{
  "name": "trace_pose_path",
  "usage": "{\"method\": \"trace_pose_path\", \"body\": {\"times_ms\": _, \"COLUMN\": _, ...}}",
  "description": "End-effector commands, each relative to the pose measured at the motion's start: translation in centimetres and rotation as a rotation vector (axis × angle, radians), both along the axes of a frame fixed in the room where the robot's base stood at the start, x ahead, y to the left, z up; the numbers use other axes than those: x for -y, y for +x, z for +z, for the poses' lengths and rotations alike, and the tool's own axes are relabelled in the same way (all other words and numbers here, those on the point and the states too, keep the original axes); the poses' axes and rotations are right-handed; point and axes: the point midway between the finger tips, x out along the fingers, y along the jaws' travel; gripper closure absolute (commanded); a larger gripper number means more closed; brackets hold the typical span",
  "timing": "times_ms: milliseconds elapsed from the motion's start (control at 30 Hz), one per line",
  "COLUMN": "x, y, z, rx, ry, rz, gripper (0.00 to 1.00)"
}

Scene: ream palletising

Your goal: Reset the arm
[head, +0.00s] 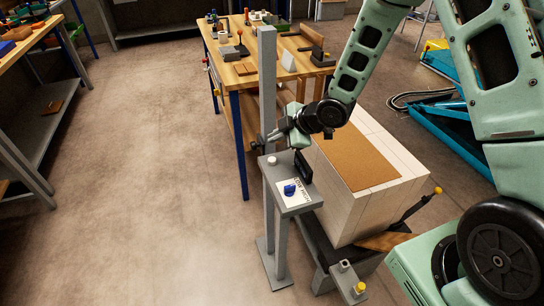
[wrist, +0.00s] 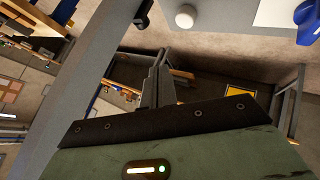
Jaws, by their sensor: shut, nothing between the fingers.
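My gripper (head: 268,143) is at the end of my green arm, beside a grey upright post (head: 267,75) and above a small grey control panel. In the wrist view its two dark fingers (wrist: 159,72) are together with nothing between them. The panel has a white button (head: 272,160) and a blue knob (head: 290,188) on a white label. The wrist view shows the button (wrist: 186,16) and knob (wrist: 308,18) at the top, and the post (wrist: 100,65) crossing the left side. I cannot tell whether the gripper touches the post.
A large white stack (head: 345,205) with a brown sheet (head: 360,155) on top stands right of the panel, below my arm. A cluttered wooden workbench (head: 232,76) is behind the post. Blue equipment (head: 445,125) lies at the right. The floor at the left is clear.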

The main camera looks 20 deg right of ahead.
Motion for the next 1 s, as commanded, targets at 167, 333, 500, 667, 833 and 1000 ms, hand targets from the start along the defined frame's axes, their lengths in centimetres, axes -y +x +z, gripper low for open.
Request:
{"method": "trace_pose_path", "body": {"times_ms": 167, "x": 0.0, "y": 0.0, "z": -0.1, "rx": 0.0, "ry": 0.0, "rz": 0.0, "gripper": 1.0}}
{"method": "trace_pose_path", "body": {"times_ms": 333, "x": 0.0, "y": 0.0, "z": -0.1, "rx": 0.0, "ry": 0.0, "rz": 0.0, "gripper": 1.0}}
{"method": "trace_pose_path", "body": {"times_ms": 500, "x": 0.0, "y": 0.0, "z": -0.1, "rx": 0.0, "ry": 0.0, "rz": 0.0, "gripper": 1.0}}
{"method": "trace_pose_path", "body": {"times_ms": 667, "x": -0.2, "y": -0.1, "z": 0.1, "rx": -0.003, "ry": -0.002, "rz": -0.002, "gripper": 1.0}}
{"method": "trace_pose_path", "body": {"times_ms": 833, "x": -2.3, "y": -2.0, "z": 2.9, "rx": -0.102, "ry": -0.035, "rz": -0.089, "gripper": 1.0}}
{"method": "trace_pose_path", "body": {"times_ms": 1000, "x": -5.3, "y": -8.3, "z": 7.4, "rx": -0.298, "ry": -0.08, "rz": -0.285, "gripper": 1.0}}
